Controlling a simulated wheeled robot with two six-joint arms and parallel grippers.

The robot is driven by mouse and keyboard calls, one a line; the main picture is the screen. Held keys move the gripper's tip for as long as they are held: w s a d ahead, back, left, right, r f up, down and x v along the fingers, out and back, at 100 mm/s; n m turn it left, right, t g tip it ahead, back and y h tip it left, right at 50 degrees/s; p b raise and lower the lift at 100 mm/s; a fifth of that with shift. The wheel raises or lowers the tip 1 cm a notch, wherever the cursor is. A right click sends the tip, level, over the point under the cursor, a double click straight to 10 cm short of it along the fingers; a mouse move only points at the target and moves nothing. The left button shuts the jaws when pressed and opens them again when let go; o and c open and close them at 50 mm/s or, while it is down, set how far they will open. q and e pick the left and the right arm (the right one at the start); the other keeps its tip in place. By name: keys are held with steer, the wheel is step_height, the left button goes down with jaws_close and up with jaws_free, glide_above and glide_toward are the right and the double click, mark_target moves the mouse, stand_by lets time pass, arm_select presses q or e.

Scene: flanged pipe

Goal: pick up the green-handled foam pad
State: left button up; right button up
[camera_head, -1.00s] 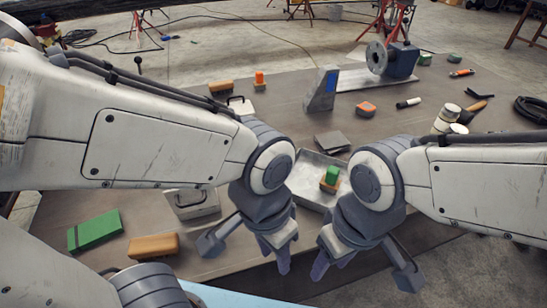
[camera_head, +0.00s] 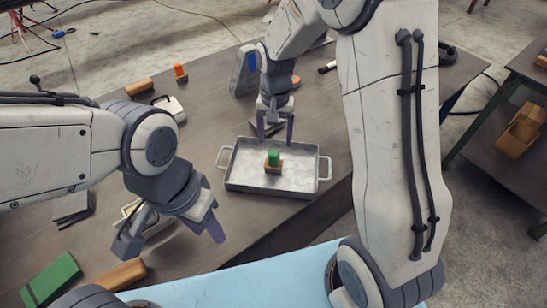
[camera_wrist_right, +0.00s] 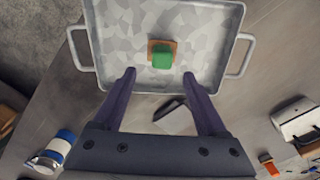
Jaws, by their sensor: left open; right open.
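The green-handled foam pad (camera_head: 273,160) sits in the metal tray (camera_head: 240,181), near its middle. It has a green block handle on an orange-brown base. In the right wrist view the pad (camera_wrist_right: 162,55) lies beyond my fingertips, within the tray (camera_wrist_right: 110,70). My right gripper (camera_head: 275,138) is open and empty, pointing down by the tray's far rim; it also shows in the right wrist view (camera_wrist_right: 159,76). My left gripper (camera_head: 175,240) is open and empty over the left part of the table, apart from the tray.
A green box (camera_head: 52,279) and a tan block (camera_head: 119,275) lie at the table's front left. A grey block with a blue patch (camera_head: 244,70) stands behind the tray. An orange-topped item (camera_head: 180,73) and a white-handled case (camera_head: 170,105) are at the back left.

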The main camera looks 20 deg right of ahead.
mark_target(276, 153)
step_height(276, 153, down, 3)
steer(key=shift+s+r, duration=0.1)
steer(key=f, duration=0.1)
steer(key=f+p, duration=0.1)
steer(key=f, duration=0.2)
steer(key=shift+s+a+f, duration=0.1)
steer(key=shift+a+f, duration=0.1)
steer(key=shift+a, duration=0.05)
steer(key=shift+f+p, duration=0.3)
steer(key=shift+f, duration=0.15)
steer(key=c, duration=1)
steer(key=shift+c, duration=0.2)
steer(key=shift+r, duration=0.2)
steer(key=shift+r, duration=0.25)
steer(key=r, duration=0.1)
steer(key=r+b, duration=0.1)
steer(key=r, duration=0.1)
steer(key=shift+s+d+r, duration=0.25)
steer(key=shift+r, duration=0.15)
steer(key=s+d+r+b, duration=0.2)
steer(key=s+d+r, duration=0.4)
steer(key=s, duration=0.3)
steer(key=shift+r, duration=0.2)
